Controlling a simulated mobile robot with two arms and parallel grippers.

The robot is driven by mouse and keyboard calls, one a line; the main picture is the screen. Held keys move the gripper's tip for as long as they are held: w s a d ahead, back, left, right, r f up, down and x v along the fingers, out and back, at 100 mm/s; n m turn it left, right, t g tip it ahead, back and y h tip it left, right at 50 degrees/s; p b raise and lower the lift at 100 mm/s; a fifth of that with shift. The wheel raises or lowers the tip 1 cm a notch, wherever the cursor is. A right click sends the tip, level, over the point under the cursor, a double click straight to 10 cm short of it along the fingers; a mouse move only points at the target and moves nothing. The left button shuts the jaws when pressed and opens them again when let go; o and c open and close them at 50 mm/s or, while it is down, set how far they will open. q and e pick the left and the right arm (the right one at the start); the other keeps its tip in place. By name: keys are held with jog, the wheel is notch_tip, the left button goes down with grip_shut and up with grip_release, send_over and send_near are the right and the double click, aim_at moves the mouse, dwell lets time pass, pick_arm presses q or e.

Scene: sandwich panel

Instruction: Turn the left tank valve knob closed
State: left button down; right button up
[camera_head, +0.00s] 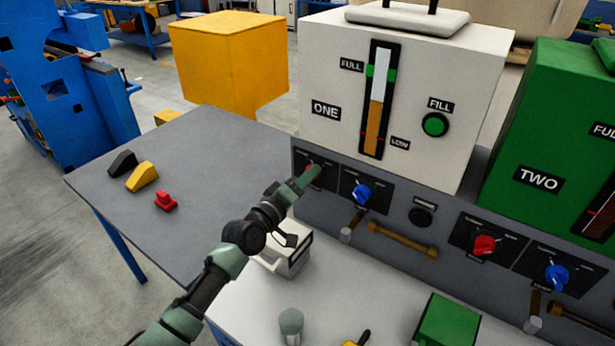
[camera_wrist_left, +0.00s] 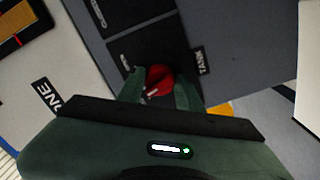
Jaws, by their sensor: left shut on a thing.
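The left tank valve knob is red and sits on a black plate on the grey panel below the white tank marked ONE (camera_head: 340,100). In the head view my left gripper (camera_head: 307,177) reaches it and covers most of it. In the left wrist view the red knob (camera_wrist_left: 160,78) lies between the two green fingers of my left gripper (camera_wrist_left: 162,90), which are shut on it. A white mark shows on the knob's face. How far the knob is turned is hard to tell. My right gripper is not in view.
A blue knob (camera_head: 362,193) is close to the right of the gripped knob. Farther right are another red knob (camera_head: 484,245) and blue knob (camera_head: 557,276), below the green tank (camera_head: 545,120). A white box-like item (camera_head: 290,256) stands under my left arm. Loose blocks lie on the grey table (camera_head: 215,170).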

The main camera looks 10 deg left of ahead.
pick_arm(q)
jog(key=n, duration=0.6)
jog(key=shift+p, duration=0.4)
dwell(0.3)
jog(key=c, duration=0.9)
grip_release()
jog(key=shift+c, duration=0.2)
jog(key=v, duration=0.8)
jog(key=shift+w, duration=0.1)
